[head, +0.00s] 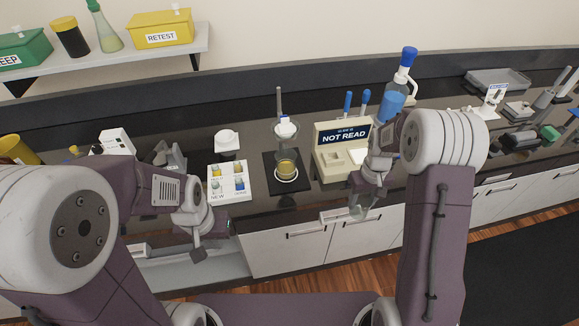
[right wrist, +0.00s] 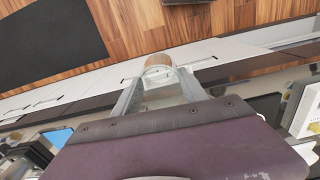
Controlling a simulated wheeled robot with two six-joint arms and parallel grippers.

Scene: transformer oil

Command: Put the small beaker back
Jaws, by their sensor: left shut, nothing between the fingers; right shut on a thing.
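My right gripper (head: 365,200) is shut on the small beaker (head: 359,212), a clear glass, in front of the counter's edge below the NOT READ instrument. In the right wrist view the small beaker (right wrist: 159,66) sits between the fingertips, its round rim toward the wooden floor. I cannot tell whether it holds liquid. My left gripper (head: 198,256) is shut and empty, low in front of the counter at the left. Another beaker with yellow liquid (head: 286,168) stands on a white round base on a dark mat, below a stand with a clamp.
A blue-capped bottle (head: 396,95) stands behind. A wall shelf (head: 140,50) holds labelled boxes. The floor in front is clear.

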